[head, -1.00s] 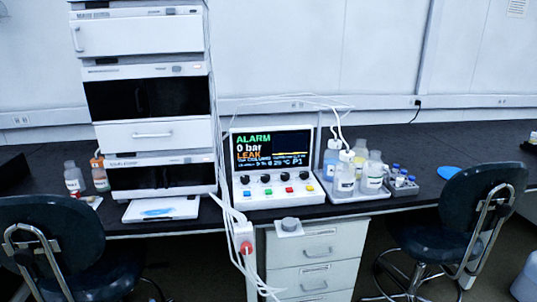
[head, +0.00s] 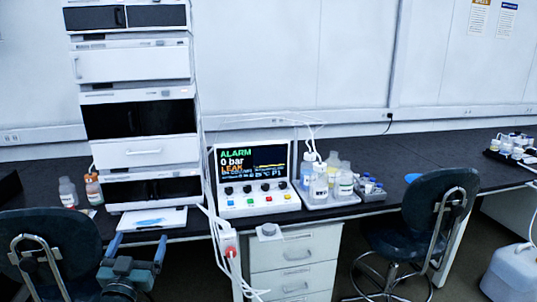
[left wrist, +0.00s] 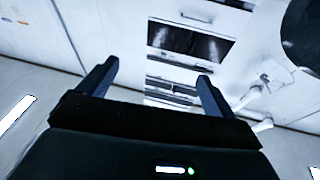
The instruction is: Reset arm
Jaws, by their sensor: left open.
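My left gripper (head: 138,246) is at the lower left of the head view, in front of the bench edge and below the white tray under the stack. Its two blue fingers stand wide apart with nothing between them. The left wrist view also shows this open gripper (left wrist: 153,78), with the chromatography stack (left wrist: 190,42) beyond it, apart from the fingers. In the head view the white stack (head: 132,65) stands upright on the bench. My right gripper is not in view.
The control box (head: 258,203) shows "ALARM, 0 bar, LEAK". A bottle tray (head: 330,204) stands right of it. Chairs (head: 415,225) (head: 40,250) stand at the bench front. Tubing and a red-knobbed switch (head: 230,251) hang at the edge. A white canister (head: 512,270) is at right.

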